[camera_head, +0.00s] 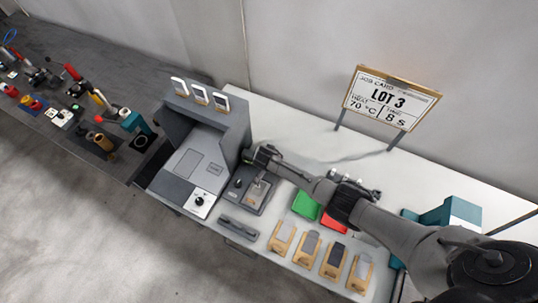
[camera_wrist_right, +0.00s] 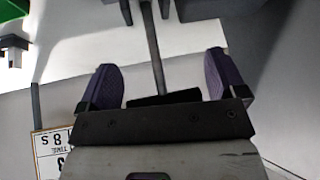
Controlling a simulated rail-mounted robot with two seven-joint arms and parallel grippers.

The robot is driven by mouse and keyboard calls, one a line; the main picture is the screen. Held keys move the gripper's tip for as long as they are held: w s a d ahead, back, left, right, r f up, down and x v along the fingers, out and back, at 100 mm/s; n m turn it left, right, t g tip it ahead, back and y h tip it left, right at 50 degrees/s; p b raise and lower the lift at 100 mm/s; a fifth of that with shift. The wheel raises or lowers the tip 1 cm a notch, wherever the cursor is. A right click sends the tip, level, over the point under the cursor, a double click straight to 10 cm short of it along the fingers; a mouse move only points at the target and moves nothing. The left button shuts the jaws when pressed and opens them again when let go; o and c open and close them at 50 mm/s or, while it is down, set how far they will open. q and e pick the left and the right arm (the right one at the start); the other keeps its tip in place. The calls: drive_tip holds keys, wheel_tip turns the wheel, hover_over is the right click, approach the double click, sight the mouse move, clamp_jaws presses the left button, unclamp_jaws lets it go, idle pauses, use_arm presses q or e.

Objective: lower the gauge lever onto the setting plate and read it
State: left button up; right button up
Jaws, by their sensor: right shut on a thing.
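My right gripper (camera_head: 262,155) is over the gauge, a dark grey block (camera_head: 243,200) with a small knob on it, between the large grey machine and the green plate. In the right wrist view, the gripper's purple finger pads (camera_wrist_right: 161,82) stand apart, either side of a black crossbar (camera_wrist_right: 172,96) at the end of a thin grey rod (camera_wrist_right: 152,45), the gauge lever. The gripper is shut on the lever. The lever's far end, the setting plate and any reading are too small or hidden to tell. My left gripper is not in view.
A grey machine (camera_head: 192,160) stands left of the gauge. A green plate (camera_head: 305,205) and a red plate (camera_head: 333,222) lie to the right, behind several tan blocks (camera_head: 308,247). A job card (camera_head: 391,98) reads LOT 3, 70 °C, 8 s. A dark grey bar (camera_head: 239,228) lies in front.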

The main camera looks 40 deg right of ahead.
drive_tip(key=shift+a+f, duration=0.1)
drive_tip(key=shift+a, duration=0.05)
drive_tip(key=o, duration=0.9)
drive_tip(key=shift+o, duration=0.4)
drive_tip(key=shift+s+a, duration=0.1)
drive_tip(key=shift+s+a+r+p, duration=0.3)
drive_tip(key=shift+a+r+p, duration=0.1)
drive_tip(key=shift+p, duration=0.3)
drive_tip(key=s+a+r+p, duration=0.5)
drive_tip(key=s+a+p, duration=0.2)
drive_tip(key=a, duration=0.3)
drive_tip(key=shift+s+r+p, duration=0.35)
drive_tip(key=shift+s+r, duration=0.05)
drive_tip(key=shift+s, duration=0.5)
